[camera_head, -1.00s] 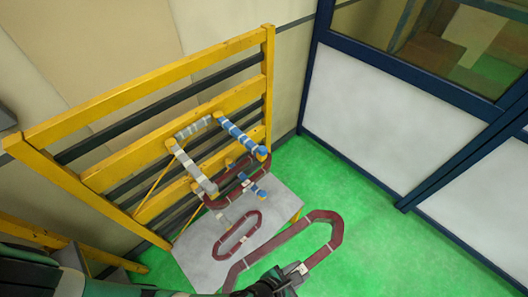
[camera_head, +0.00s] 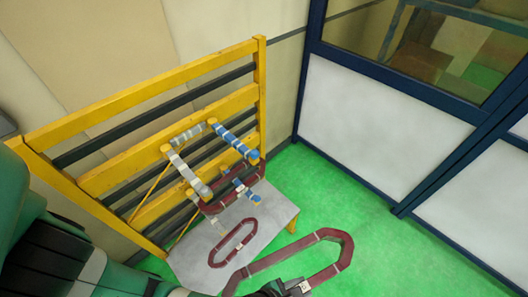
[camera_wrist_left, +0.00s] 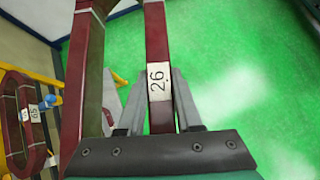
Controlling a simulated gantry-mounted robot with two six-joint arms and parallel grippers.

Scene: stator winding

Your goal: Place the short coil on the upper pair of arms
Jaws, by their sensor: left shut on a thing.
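A dark red elongated coil (camera_head: 326,238) with pale bands is in my left gripper (camera_head: 280,288), at the bottom of the head view. In the left wrist view the gripper's fingers (camera_wrist_left: 155,115) are shut on one side of this coil (camera_wrist_left: 158,40), beside its white "26" label. The upper pair of arms sticks out of the yellow frame: a grey-white banded arm (camera_head: 188,172) and a blue banded arm (camera_head: 236,142). The held coil is apart from them, nearer the camera. My right gripper is not in view.
Below the upper arms, another dark red coil (camera_head: 256,181) is at the frame, near a lower blue arm (camera_head: 243,189). A smaller-looking red coil (camera_head: 226,252) shows over the grey platform (camera_head: 272,209). The green floor (camera_head: 365,235) to the right is clear.

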